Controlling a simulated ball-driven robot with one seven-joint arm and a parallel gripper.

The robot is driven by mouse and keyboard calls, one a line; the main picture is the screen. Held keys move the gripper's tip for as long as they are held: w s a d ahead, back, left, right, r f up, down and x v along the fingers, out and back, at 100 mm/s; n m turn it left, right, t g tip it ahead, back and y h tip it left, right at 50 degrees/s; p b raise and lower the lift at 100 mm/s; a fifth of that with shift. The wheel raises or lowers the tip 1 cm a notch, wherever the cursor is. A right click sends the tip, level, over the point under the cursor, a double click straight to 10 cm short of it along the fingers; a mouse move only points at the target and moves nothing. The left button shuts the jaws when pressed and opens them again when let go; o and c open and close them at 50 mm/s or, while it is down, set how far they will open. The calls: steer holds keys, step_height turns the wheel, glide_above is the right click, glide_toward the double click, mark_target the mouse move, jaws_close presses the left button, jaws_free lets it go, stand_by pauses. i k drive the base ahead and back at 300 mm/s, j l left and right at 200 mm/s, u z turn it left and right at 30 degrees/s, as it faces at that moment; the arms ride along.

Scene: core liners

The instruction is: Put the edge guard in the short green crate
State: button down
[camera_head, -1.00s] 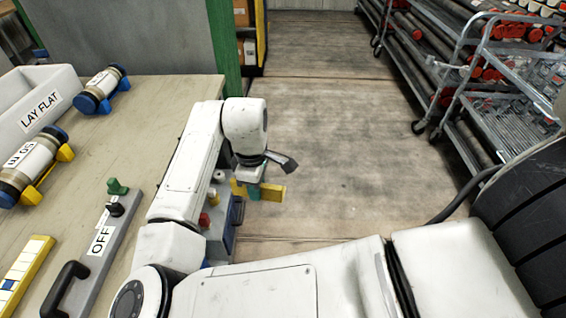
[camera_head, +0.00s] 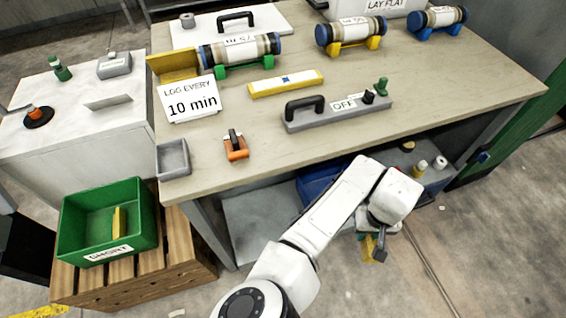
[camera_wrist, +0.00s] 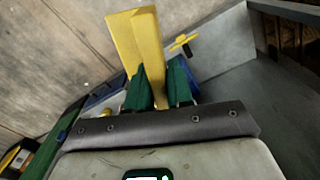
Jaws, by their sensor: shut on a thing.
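My gripper (camera_wrist: 159,72) has green fingers and is shut on a yellow edge guard (camera_wrist: 137,42), which sticks out past the fingertips in the wrist view. In the head view the gripper (camera_head: 379,242) hangs low in front of the workbench, over the floor; the guard (camera_head: 368,249) shows only partly behind it. The short green crate (camera_head: 146,240), labelled SHORT, stands far to the left of the gripper on a wooden pallet. An upright yellow piece (camera_head: 118,221) is inside the crate.
The workbench (camera_head: 440,120) lies between, with its front edge and a lower shelf (camera_head: 265,215) near my arm. The wooden pallet (camera_head: 180,262) juts out left of the bench. A white side table (camera_head: 75,140) stands behind the crate. Floor right of the gripper is clear.

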mark_target(104, 232)
steer(key=k+u, duration=0.1)
steer(key=u, duration=0.6)
steer(key=k+j+u, duration=0.1)
steer(key=u, duration=0.25)
steer(key=i+u, duration=0.15)
steer(key=u, duration=0.3)
steer(key=i+u, duration=0.15)
steer(key=u, duration=0.3)
steer(key=i+u, duration=0.15)
steer(key=u, duration=0.3)
